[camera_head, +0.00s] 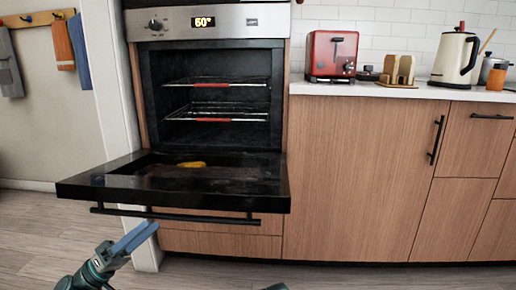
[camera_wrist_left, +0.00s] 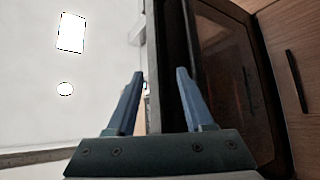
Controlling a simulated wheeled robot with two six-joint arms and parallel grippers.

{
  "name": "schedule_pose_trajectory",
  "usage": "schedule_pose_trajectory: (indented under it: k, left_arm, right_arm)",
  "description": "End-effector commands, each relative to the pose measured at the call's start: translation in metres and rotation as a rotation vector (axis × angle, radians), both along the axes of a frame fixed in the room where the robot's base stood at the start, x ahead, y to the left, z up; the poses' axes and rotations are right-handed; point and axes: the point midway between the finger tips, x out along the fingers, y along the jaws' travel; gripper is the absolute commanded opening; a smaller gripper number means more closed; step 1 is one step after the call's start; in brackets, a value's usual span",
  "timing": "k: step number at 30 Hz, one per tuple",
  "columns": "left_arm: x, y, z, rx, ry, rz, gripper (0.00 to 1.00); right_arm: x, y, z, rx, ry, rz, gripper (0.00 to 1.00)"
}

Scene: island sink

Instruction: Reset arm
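My left gripper (camera_head: 143,229) is in front of the oven, just below the handle of the lowered oven door (camera_head: 75,185). In the left wrist view its two blue fingers (camera_wrist_left: 159,72) stand apart with nothing between them. The oven door lies open, roughly level. A small blue-grey sliver at the bottom edge of the head view seems to be part of my right arm; its fingers cannot be made out.
The oven (camera_head: 215,62) holds two wire racks with red front strips. A yellow item (camera_head: 192,164) lies on the open door. A red toaster (camera_head: 331,54) and a cream kettle (camera_head: 456,58) stand on the counter (camera_head: 340,88) at right. Floor is clear at left.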

Motion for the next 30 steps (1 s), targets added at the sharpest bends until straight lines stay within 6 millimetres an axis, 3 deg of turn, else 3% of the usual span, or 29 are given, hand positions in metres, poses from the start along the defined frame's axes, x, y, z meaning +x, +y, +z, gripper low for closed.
schedule_pose_trajectory:
  k: [3, 11, 19, 26, 30]
  left_arm:
    - [0.001, 0.000, 0.004, 0.001, 0.002, 0.001, 0.52]
    - [0.007, -0.014, -0.009, 0.043, 0.052, -0.022, 0.52]
    - [0.016, -0.040, -0.033, 0.126, 0.146, -0.064, 0.52]
    - [0.024, -0.082, -0.077, 0.283, 0.311, -0.126, 0.52]
    - [0.024, -0.114, -0.121, 0.437, 0.457, -0.170, 0.52]
  right_arm:
    - [0.000, 0.000, 0.005, 0.000, 0.000, 0.000, 0.50]
    - [0.000, 0.000, 0.003, 0.000, 0.000, 0.000, 0.50]
    - [0.000, 0.000, 0.003, 0.000, 0.000, 0.000, 0.50]
    - [0.000, 0.000, 0.003, 0.000, 0.000, 0.000, 0.50]
    - [0.000, 0.000, 0.002, 0.000, 0.000, 0.000, 0.50]
